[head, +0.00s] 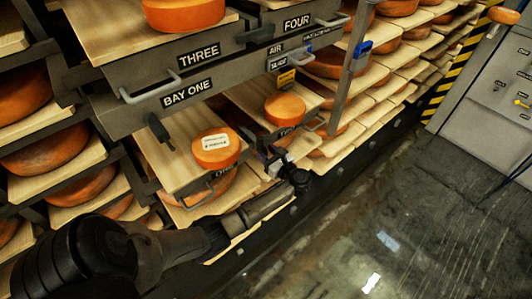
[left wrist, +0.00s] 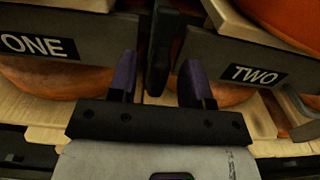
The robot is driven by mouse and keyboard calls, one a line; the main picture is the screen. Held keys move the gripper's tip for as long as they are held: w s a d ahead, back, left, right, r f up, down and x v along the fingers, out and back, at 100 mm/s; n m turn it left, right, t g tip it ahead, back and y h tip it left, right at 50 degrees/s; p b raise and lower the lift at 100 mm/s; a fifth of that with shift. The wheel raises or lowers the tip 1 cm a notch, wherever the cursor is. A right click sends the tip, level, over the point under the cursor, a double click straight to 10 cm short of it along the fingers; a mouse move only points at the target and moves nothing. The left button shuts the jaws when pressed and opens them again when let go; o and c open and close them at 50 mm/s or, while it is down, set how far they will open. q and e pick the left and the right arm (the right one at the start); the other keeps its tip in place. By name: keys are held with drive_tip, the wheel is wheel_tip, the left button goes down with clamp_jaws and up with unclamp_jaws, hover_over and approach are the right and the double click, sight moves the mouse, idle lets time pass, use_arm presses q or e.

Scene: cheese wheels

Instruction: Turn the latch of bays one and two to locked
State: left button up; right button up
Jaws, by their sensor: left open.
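In the left wrist view a black latch bar (left wrist: 161,50) stands upright in the gap between the front marked ONE (left wrist: 70,43) on the left and the front marked TWO (left wrist: 235,60) on the right. My left gripper (left wrist: 158,80) is open, with one purple-tipped finger on each side of the bar in that view. Contact with it cannot be told. In the head view the left gripper (head: 274,156) is at the shelf, right of the board with a labelled cheese wheel (head: 216,148); the latch is hard to make out there. My right gripper is not in view.
A metal post (head: 349,66) with a blue clip stands to the right. The floor (head: 390,220) at right is open before grey cabinets (head: 490,80).

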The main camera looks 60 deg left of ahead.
use_arm(q)
drive_tip(key=shift+a, duration=0.35)
drive_tip(key=shift+s, duration=0.1)
drive_tip(key=shift+c, duration=0.4)
clamp_jaws()
